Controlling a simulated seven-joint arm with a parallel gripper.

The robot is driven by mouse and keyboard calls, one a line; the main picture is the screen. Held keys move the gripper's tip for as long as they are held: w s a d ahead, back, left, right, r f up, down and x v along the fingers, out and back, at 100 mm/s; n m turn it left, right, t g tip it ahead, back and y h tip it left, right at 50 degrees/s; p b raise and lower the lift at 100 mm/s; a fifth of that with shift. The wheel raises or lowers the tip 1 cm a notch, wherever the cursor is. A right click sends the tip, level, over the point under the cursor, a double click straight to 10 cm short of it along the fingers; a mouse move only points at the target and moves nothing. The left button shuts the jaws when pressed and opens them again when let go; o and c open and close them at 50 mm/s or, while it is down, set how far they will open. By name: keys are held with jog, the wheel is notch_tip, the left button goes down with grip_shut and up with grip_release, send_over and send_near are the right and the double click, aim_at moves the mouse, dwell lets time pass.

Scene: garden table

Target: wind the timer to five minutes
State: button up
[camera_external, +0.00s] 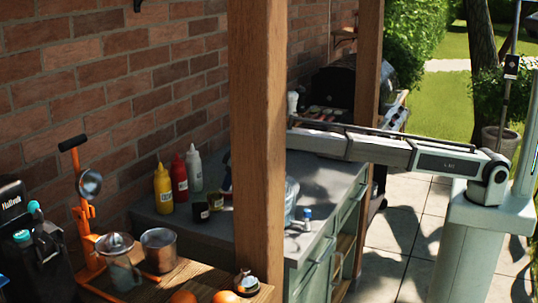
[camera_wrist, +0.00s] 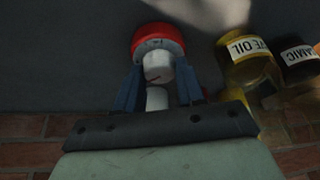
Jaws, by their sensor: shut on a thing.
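The timer (camera_wrist: 158,38) shows in the wrist view as a round red body with a white knob (camera_wrist: 158,67) facing me. A thin red mark shows on the white part. My gripper (camera_wrist: 159,82) has its two dark blue fingers on either side of the white knob, shut on it. I cannot read any minute scale. In the external view the wooden post hides most of my gripper and the timer.
In the wrist view an oil bottle (camera_wrist: 250,57) and a dark labelled bottle (camera_wrist: 299,58) stand close to the right. In the external view yellow (camera_external: 163,190), red (camera_external: 180,179) and white (camera_external: 194,168) squeeze bottles stand on the grey counter (camera_external: 213,231). The wooden post (camera_external: 257,130) stands in front.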

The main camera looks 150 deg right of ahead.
jog(key=shift+m+g, duration=0.3)
jog(key=shift+m, duration=0.4)
jog(key=o, duration=1)
jog(key=w+v, duration=0.1)
jog(key=v, duration=1.2)
jog(key=shift+s+a+r, duration=0.2)
jog(key=shift+s+r, duration=0.15)
